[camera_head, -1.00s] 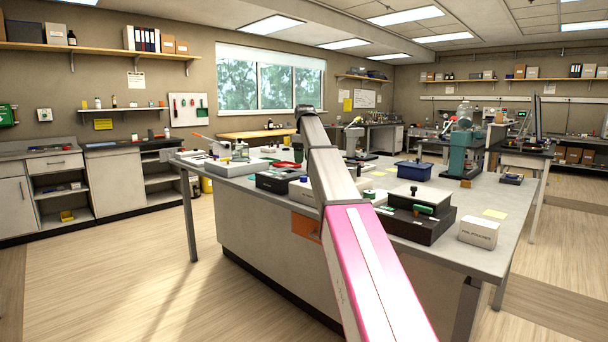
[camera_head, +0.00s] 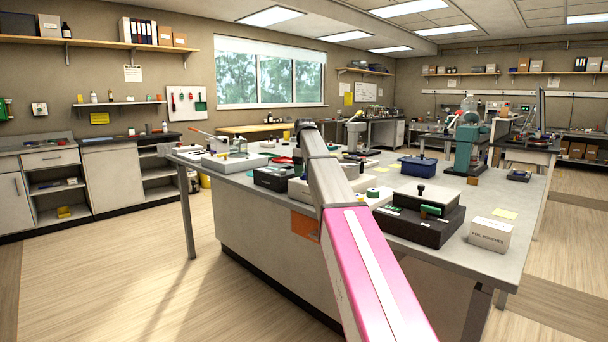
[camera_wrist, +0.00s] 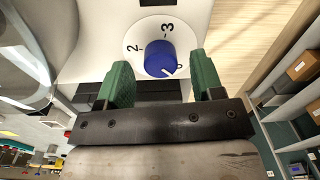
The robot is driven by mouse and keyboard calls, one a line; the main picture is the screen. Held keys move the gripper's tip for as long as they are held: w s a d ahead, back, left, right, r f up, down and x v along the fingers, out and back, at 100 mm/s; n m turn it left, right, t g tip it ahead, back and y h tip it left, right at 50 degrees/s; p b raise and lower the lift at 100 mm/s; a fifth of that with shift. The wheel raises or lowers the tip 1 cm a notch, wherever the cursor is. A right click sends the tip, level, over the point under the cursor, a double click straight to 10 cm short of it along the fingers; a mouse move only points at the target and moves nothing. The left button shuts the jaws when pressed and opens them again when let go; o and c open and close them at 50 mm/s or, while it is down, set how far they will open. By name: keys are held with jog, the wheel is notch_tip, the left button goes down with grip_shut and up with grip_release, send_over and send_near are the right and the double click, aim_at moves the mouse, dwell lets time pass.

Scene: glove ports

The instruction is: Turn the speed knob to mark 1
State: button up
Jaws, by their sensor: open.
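The speed knob (camera_wrist: 158,59) is blue and sits on a round white dial (camera_wrist: 133,35) in the wrist view. The printed marks 2 and 3 show beside it; mark 1 is not visible. A white pointer line on the knob points toward the lower right of the picture, away from 2 and 3. My gripper (camera_wrist: 161,73) is open, with one green finger to the left and one to the right of the knob. Whether either finger touches the knob I cannot tell. In the head view my arm hides the gripper, and I cannot make out the knob.
In the head view, the bench (camera_head: 475,258) carries a black box (camera_head: 420,225), a white carton (camera_head: 489,234), a blue bin (camera_head: 417,166) and several devices. A pale cylindrical part (camera_wrist: 22,50) stands close at the wrist view's upper left. Open floor (camera_head: 110,265) lies left of the bench.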

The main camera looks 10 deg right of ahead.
jog(key=shift+f, duration=0.6)
jog(key=c, duration=0.9)
jog(key=shift+m, duration=0.3)
jog(key=m, duration=0.5)
jog(key=shift+s, duration=0.1)
jog(key=m, duration=0.6)
